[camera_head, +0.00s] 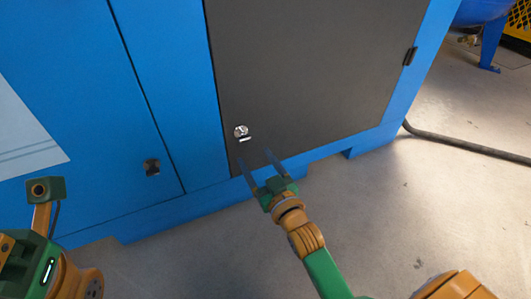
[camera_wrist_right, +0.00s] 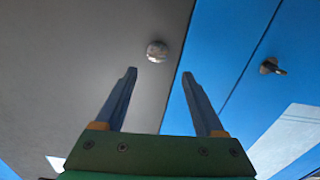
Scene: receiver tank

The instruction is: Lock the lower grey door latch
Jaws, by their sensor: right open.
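The dark grey door (camera_head: 315,65) has a small round silver latch (camera_head: 240,131) near its lower left corner. In the right wrist view the latch (camera_wrist_right: 157,51) shows just beyond the fingertips, between their lines. My right gripper (camera_head: 254,154) is open, with two thin bluish fingers pointing at the door's lower left area. The fingertips look apart from the latch and a little below it in the head view. Nothing is between the fingers (camera_wrist_right: 159,73). Parts of my left arm show at the lower left of the head view, but its fingers do not.
A blue panel (camera_head: 75,90) left of the grey door carries another small latch (camera_head: 152,167), also in the right wrist view (camera_wrist_right: 270,67). A dark hinge (camera_head: 410,56) is on the door's right side. A black hose (camera_head: 465,143) lies on the grey floor (camera_head: 400,200) at right.

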